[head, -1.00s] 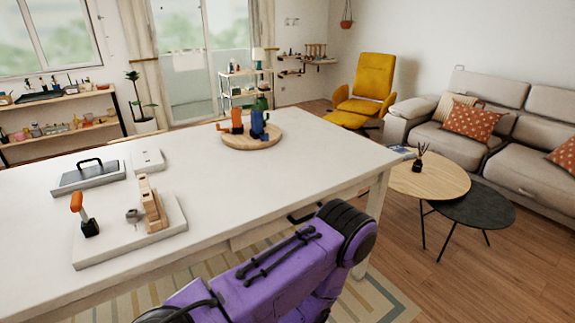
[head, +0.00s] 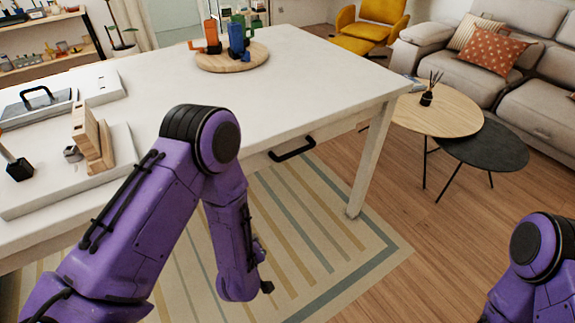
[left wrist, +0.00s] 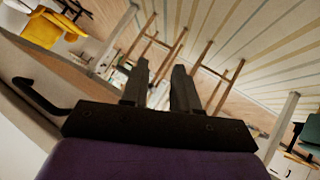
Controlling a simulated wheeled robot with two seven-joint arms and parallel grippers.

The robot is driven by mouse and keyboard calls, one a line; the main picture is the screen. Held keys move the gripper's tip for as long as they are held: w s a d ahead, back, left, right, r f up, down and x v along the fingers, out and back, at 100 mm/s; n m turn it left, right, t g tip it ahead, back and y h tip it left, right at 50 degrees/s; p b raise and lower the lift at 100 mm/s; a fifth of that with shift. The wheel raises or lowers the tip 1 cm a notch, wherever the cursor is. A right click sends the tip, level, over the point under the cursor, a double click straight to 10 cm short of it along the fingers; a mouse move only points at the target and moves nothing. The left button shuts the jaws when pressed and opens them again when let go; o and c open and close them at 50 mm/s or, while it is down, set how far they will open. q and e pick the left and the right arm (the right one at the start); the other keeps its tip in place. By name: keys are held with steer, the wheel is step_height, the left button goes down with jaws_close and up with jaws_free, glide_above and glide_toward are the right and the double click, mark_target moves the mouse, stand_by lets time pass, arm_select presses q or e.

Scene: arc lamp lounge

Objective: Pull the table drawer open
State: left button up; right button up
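The white table (head: 290,85) has a drawer in its front side. The drawer's black bar handle (head: 292,150) shows just right of my left arm, and the drawer front looks flush with the table side. In the left wrist view the black handle (left wrist: 42,98) is at the left, to the side of my left gripper (left wrist: 161,72). Its two fingers are apart with nothing between them, and it does not touch the handle. In the head view my left forearm hangs down in front of the table and the fingers cannot be made out. My right arm shows at the lower right; its gripper is out of view.
A round wooden board (head: 232,62) with colored mugs and a white board (head: 60,178) with wooden blocks stand on the table. Round coffee tables (head: 440,108) and a sofa (head: 520,95) are at the right. Striped rug (head: 310,225) and open floor lie in front.

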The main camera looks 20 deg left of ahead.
arm_select(q)
steer(key=w+d+n+t+y+b, duration=0.1)
steer(key=w+d+n+t+b, duration=0.3)
steer(key=w, duration=0.5)
steer(key=n+t+y+b, duration=0.4)
steer(key=n+y+b, duration=0.1)
steer(key=n+b, duration=0.45)
glide_toward(299, 149)
steer(key=shift+m, duration=0.45)
steer(key=x, duration=0.6)
steer(key=f+x, duration=0.1)
steer(key=x, duration=0.2)
steer(key=shift+w+a+r, duration=0.15)
steer(key=shift+w+a, duration=0.2)
steer(key=shift+w, duration=0.05)
arm_select(e)
step_height(299, 149, down, 18)
steer(key=shift+f, duration=0.1)
arm_select(q)
jaws_close()
